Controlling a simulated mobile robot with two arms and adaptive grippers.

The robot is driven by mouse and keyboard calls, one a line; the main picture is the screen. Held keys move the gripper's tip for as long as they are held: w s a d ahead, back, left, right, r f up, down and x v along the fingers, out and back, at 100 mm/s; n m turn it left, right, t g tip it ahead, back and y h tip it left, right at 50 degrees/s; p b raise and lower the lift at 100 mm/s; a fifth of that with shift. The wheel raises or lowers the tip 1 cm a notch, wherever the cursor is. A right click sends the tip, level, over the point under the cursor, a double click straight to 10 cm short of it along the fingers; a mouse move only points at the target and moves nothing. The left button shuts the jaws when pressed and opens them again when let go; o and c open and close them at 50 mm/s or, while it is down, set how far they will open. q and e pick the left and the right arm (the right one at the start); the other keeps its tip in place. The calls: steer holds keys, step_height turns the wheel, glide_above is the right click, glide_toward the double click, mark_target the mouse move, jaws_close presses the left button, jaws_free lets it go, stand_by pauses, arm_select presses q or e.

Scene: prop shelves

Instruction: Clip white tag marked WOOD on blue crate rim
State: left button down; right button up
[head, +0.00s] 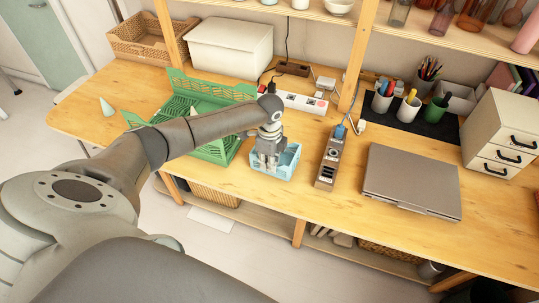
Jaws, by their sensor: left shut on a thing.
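The small light-blue crate (288,170) stands on the wooden table near its front edge, right of a green crate. My left gripper (269,161) comes in from the left and points down at the blue crate's near-left part. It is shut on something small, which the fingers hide. I cannot make out the white tag or its WOOD marking, nor whether anything touches the crate's rim. My right gripper is not in view.
A green slatted crate (222,150) stands just left. A brown power strip (328,160) and a closed grey laptop (411,180) lie to the right. A white power strip (305,103) lies behind. Shelf posts rise at the back.

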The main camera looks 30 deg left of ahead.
arm_select(q)
steer(key=shift+f, duration=0.1)
stand_by(0.5)
steer(key=c, duration=1.3)
jaws_free()
step_height(320, 180, up, 12)
